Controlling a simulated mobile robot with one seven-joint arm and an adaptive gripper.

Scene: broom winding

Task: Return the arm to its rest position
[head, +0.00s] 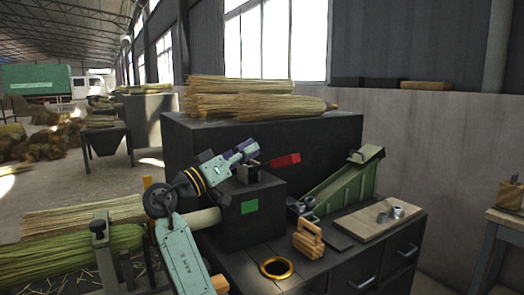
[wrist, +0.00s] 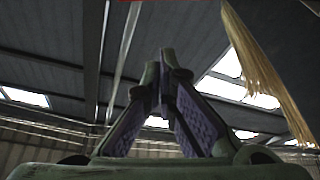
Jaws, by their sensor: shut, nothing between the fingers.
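My gripper (head: 250,150) is at the end of my pale green arm, in the middle of the head view. It points up and to the right, in front of a large dark cabinet. In the wrist view its purple-padded fingers (wrist: 168,58) come together at the tips, with nothing between them. It appears beside a red handle (head: 285,160) on a dark machine block; I cannot tell whether they touch.
Straw bundles (head: 250,98) lie on the dark cabinet (head: 330,132). The dark bench holds a brass ring (head: 277,268), a wooden piece (head: 308,240), a green tool (head: 345,187) and a board (head: 370,222). Green bristles (head: 70,252) lie at lower left. Straw (wrist: 262,75) hangs at right in the wrist view.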

